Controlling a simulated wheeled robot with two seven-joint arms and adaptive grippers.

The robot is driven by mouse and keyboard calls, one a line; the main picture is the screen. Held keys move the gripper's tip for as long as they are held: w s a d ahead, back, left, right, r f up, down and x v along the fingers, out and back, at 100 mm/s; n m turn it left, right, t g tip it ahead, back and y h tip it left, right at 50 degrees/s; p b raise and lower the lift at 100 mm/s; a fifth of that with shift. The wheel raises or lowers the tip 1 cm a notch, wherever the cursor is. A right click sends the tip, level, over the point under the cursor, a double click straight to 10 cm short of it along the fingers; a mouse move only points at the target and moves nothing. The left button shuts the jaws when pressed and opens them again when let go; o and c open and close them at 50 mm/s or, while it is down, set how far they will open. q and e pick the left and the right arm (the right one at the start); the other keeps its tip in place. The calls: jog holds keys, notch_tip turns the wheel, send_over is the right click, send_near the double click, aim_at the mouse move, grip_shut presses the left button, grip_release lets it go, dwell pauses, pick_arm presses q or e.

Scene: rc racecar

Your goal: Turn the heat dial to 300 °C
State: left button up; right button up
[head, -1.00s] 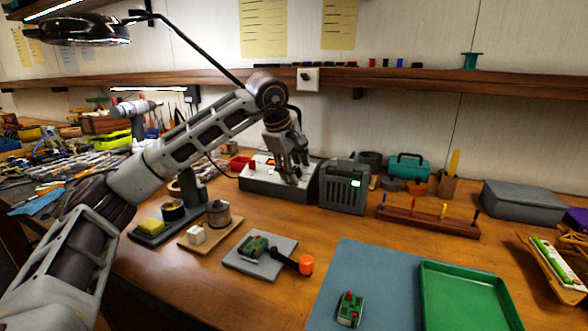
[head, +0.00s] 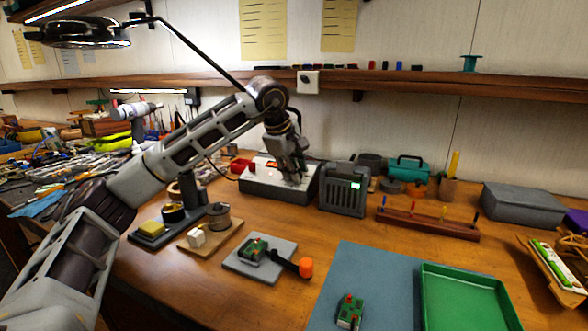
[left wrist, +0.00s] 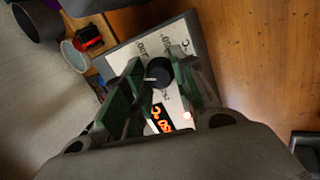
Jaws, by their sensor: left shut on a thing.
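The heat station is a grey box (head: 262,184) with a white top face, standing at the back of the bench. In the left wrist view its white face (left wrist: 180,38) has printed marks around a black round dial (left wrist: 158,72) with a pale pointer line. An orange lit display (left wrist: 162,118) sits below the dial; its digits are tilted and partly hidden. My left gripper (head: 292,176) reaches down onto the face. In the left wrist view its green-padded fingers (left wrist: 155,80) are closed around the dial. My right gripper is not in view.
A green circuit board (head: 254,248) lies on a grey pad in front. A tool with an orange end (head: 305,267) lies beside it. Bare wood lies between.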

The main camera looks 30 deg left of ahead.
pick_arm(q)
jog(key=shift+n+p, duration=0.35)
jog(key=shift+n, duration=0.25)
jog(key=shift+n+p, duration=0.5)
jog(key=shift+n, duration=0.5)
jog(key=n+p, duration=0.1)
jog(key=n, duration=0.2)
jog(key=shift+d+n+y, duration=0.1)
jog(key=shift+n+y, duration=0.2)
jog(key=shift+n, duration=0.1)
jog(key=shift+n+p, duration=0.3)
jog(key=shift+n, duration=0.9)
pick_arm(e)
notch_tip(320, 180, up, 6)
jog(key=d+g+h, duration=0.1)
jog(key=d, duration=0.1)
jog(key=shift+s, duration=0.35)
pick_arm(q)
jog(key=shift+f, duration=0.1)
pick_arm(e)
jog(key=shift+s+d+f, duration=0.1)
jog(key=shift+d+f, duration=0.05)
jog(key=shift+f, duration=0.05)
pick_arm(q)
jog(key=o, duration=1)
jog(key=shift+o, duration=0.2)
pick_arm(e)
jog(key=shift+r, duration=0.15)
